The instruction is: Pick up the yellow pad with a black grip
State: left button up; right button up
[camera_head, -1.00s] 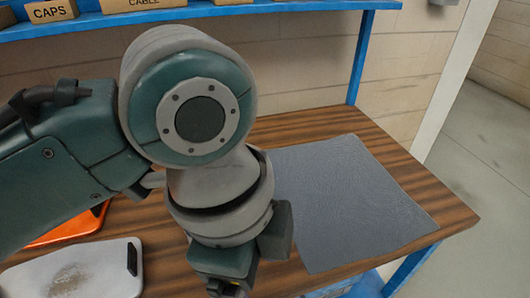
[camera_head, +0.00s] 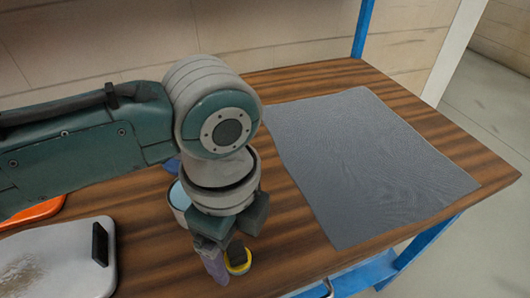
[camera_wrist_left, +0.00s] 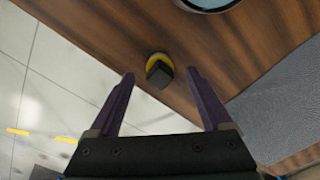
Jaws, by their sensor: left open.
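The yellow pad with a black grip (camera_head: 238,261) stands on the wooden table near its front edge. In the left wrist view the pad (camera_wrist_left: 159,66) shows its dark grip on top and a yellow rim, ahead of and between my fingers. My left gripper (camera_head: 225,262) is beside and above the pad in the head view, partly covering it. In the left wrist view the left gripper (camera_wrist_left: 160,85) is open, with nothing between its purple fingers. Whether a finger touches the pad I cannot tell. My right gripper is not in view.
A grey mat (camera_head: 370,160) lies on the table to the right. A round container with a light blue inside (camera_head: 180,195) stands behind my left gripper. A white tray-like board (camera_head: 55,262) and an orange item (camera_head: 32,214) lie at left. The table's front edge is close to the pad.

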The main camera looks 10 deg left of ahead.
pick_arm(q)
notch_tip(320, 180, down, 2)
jog(key=shift+f+b, duration=0.2)
jog(key=shift+b, duration=0.1)
grip_shut()
dwell(0.5)
